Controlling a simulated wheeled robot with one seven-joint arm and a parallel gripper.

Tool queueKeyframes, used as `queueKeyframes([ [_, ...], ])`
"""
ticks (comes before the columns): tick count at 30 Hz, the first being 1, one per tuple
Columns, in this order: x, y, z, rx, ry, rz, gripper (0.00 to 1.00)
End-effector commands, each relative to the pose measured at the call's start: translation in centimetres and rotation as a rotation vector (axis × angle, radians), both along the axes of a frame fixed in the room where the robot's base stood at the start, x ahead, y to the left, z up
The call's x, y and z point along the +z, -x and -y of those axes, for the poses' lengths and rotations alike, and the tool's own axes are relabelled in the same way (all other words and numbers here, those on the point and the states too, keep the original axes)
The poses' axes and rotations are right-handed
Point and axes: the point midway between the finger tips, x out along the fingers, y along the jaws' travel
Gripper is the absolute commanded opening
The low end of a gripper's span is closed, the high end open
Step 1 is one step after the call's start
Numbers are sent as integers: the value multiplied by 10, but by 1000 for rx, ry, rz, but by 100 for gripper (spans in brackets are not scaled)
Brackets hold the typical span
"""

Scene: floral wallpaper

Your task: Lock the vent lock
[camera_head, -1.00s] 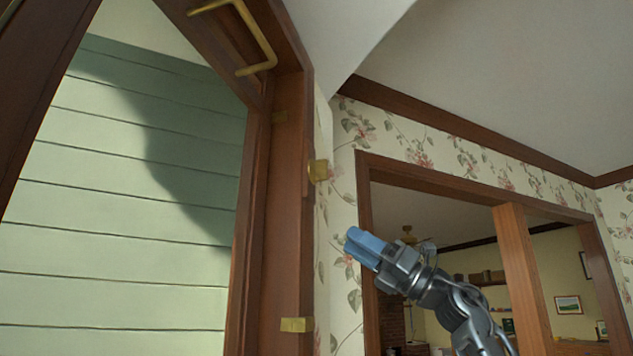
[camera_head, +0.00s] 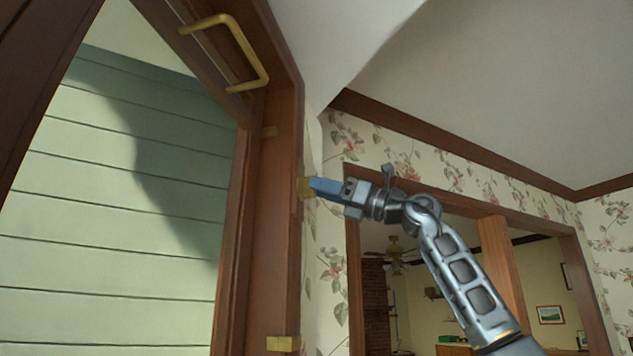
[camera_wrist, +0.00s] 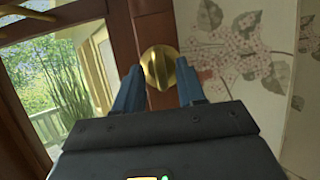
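The vent lock is a brass knob on a small brass plate (camera_head: 304,188), on the brown wooden frame beside the floral wall. In the wrist view the round knob (camera_wrist: 158,66) shows a raised ridge across its middle, running nearly upright. My gripper (camera_head: 314,186) points left at the lock, its blue fingertips overlapping the plate's right side. In the wrist view my gripper (camera_wrist: 160,88) is open, with one blue finger on each side of the knob. I cannot tell whether the fingers touch it. My gripper hides part of the plate in the head view.
A brass handle (camera_head: 243,52) sits on the tilted sash at the upper left. Small brass fittings (camera_head: 284,343) are on the frame below and above the lock. The floral wall (camera_head: 327,250) is close on the right, with a wood-framed opening beyond.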

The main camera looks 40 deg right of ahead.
Motion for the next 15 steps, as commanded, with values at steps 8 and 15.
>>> queueKeyframes([
  [8,8,-16,-9,-1,-1,1,39],
  [15,8,-17,-9,0,-1,0,39],
])
